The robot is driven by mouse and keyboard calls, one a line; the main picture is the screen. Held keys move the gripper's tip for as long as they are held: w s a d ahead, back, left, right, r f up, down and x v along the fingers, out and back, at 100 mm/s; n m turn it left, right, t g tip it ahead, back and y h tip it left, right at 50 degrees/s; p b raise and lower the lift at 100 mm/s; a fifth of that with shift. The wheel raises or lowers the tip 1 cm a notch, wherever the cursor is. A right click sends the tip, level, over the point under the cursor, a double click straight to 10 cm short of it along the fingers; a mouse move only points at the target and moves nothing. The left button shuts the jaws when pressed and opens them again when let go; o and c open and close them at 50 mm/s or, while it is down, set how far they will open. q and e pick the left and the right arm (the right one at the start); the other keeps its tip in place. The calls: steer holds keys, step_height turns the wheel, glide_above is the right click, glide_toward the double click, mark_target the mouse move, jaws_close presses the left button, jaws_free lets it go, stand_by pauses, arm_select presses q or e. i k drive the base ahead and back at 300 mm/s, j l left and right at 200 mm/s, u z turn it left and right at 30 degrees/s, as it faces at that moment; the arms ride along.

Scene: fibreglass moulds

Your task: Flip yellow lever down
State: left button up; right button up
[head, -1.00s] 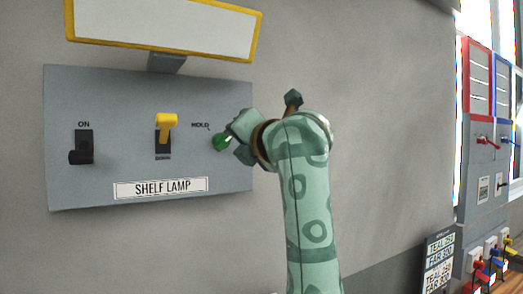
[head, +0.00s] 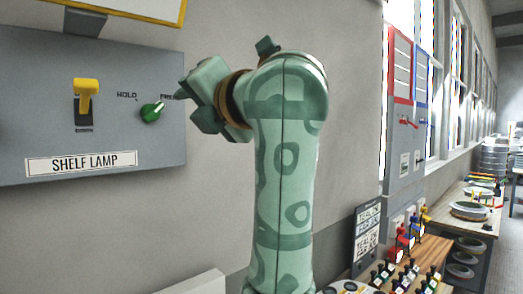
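The yellow lever (head: 86,86) sits on the grey SHELF LAMP panel (head: 40,110) at the left. Its yellow handle is at the upper end of a dark slot (head: 84,113). A gap shows between gripper and knob. The gripper points left, and I cannot tell how far its fingers are apart. No object shows in it.
A HOLD label is by the green knob, with another label partly covered by my gripper. A yellow-framed board (head: 130,8) is above the panel. Bare wall lies right of the panel. Farther right are a red and blue-framed panel (head: 401,120) and a wooden bench (head: 432,250).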

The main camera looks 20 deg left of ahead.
mark_target(84, 87)
steer(key=k+l, duration=0.1)
steer(key=l, duration=0.25)
steer(key=k+l, duration=0.15)
steer(key=l, duration=0.15)
steer(key=k+l, duration=0.1)
steer(key=l, duration=0.25)
steer(key=k+l, duration=0.1)
steer(key=l, duration=0.25)
